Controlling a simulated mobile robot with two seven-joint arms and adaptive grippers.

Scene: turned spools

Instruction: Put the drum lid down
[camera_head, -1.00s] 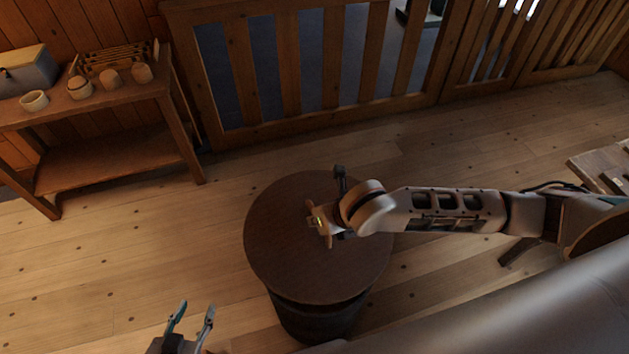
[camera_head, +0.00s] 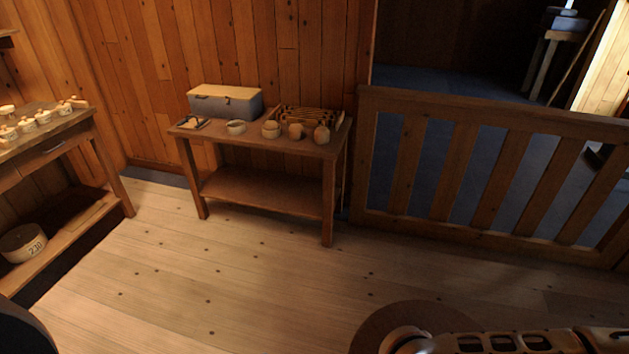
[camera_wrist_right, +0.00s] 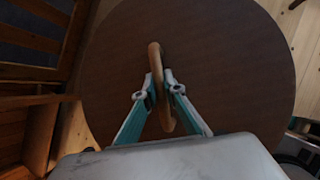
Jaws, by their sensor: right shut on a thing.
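The drum lid (camera_head: 372,326) is a round dark brown disc, cut off by the bottom edge of the head view. It fills most of the right wrist view (camera_wrist_right: 235,70). A pale wooden bar handle (camera_wrist_right: 155,58) stands on its top. My right gripper (camera_wrist_right: 160,88) is shut on this handle, one finger on each side. In the head view my right arm reaches over the lid from the right. The drum below is hidden now, so I cannot tell whether the lid touches it. My left gripper is out of view.
A wooden table (camera_head: 262,193) against the wall holds a grey box (camera_head: 226,103), a bowl (camera_head: 236,127) and several turned pieces. A shelf bench (camera_head: 62,150) stands at the left. A slatted wooden railing (camera_head: 480,110) is behind the lid. The floor (camera_head: 230,280) between is clear.

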